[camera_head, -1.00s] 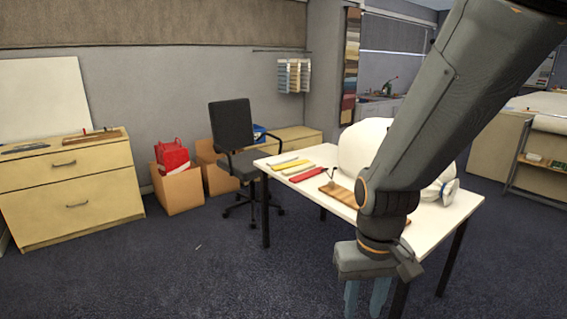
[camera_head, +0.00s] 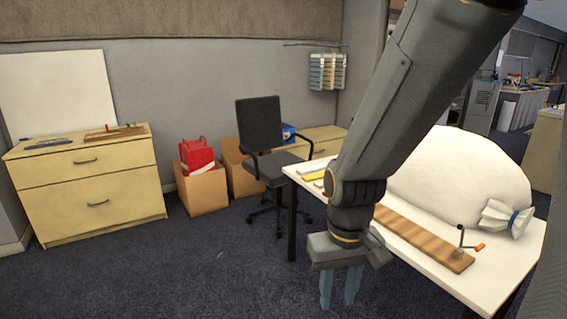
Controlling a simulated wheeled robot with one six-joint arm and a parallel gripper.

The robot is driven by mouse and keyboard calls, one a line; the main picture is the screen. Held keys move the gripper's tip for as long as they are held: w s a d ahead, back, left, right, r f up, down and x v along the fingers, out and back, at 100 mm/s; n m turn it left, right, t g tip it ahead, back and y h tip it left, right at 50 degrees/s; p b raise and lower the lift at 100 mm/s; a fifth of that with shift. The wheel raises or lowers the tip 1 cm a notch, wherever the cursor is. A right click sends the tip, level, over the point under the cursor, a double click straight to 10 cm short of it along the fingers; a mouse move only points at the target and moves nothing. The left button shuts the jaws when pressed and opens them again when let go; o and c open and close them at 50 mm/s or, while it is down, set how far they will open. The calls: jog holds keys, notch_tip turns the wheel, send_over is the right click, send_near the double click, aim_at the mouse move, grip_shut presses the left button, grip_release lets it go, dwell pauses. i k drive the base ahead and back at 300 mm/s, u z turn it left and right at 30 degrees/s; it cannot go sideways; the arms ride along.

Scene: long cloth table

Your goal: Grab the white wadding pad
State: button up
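A large white, rounded, soft-looking bundle (camera_head: 455,170) lies on the white table (camera_head: 497,282), right of my arm. It has a gathered end with a blue band (camera_head: 508,217). It may be the wadding pad; I cannot tell for sure, and no other white pad shows clearly. My arm hides the bundle's left side. My gripper (camera_head: 339,292) points down in front of the table, left of and apart from the bundle. Its two blue-grey fingers are apart, with nothing seen between them.
A wooden board (camera_head: 425,238) with a small orange-tipped crank lies along the table's near side. Yellow and red strips lie at its left end, partly hidden. An office chair (camera_head: 262,150) stands behind the table. Cardboard boxes (camera_head: 204,189) and drawers (camera_head: 88,190) stand left. Open carpet lies in front.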

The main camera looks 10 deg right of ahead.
aim_at(320, 167)
jog(key=u, duration=0.15)
jog(key=i, duration=1.85)
jog(key=z, duration=0.6)
jog(key=i, duration=1.25)
jog(key=z, duration=0.4)
